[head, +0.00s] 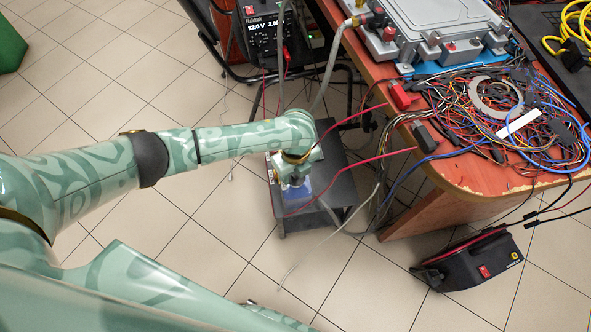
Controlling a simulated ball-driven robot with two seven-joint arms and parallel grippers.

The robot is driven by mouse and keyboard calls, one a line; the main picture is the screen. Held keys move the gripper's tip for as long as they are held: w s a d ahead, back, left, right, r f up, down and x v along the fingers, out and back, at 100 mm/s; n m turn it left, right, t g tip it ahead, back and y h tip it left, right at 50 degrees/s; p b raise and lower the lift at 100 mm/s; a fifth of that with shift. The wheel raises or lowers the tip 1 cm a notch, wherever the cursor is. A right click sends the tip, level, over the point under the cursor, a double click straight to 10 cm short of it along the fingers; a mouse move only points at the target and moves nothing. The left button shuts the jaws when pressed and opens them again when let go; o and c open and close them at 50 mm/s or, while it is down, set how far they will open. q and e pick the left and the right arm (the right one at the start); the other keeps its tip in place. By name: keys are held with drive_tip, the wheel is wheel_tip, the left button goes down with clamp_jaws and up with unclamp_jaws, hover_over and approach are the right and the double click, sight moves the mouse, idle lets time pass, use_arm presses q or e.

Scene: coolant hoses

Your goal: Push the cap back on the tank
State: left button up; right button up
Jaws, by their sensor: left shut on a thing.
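A small translucent, bluish-white tank (303,192) stands on a dark cart below the middle of the head view. My left arm reaches in from the left, and its gripper (294,179) points down right over the top of the tank. The left gripper is shut on the cap, which is mostly hidden under the wrist. I cannot tell whether the cap touches the tank's neck. My right gripper is not in view.
The dark cart (340,180) has bare room right of the tank. Thin red cables (370,158) and grey hoses (333,62) pass close by. A power supply (262,30) stands behind. A wooden bench (450,185) with tangled wires is at the right; a black box (470,262) sits on the floor.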

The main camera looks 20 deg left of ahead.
use_arm(q)
drive_tip(key=shift+f, duration=0.1)
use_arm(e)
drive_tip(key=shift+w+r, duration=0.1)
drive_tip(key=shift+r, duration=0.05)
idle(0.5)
use_arm(q)
drive_tip(key=o, duration=1.3)
wheel_tip(320, 180, up, 7)
drive_tip(key=p, duration=0.6)
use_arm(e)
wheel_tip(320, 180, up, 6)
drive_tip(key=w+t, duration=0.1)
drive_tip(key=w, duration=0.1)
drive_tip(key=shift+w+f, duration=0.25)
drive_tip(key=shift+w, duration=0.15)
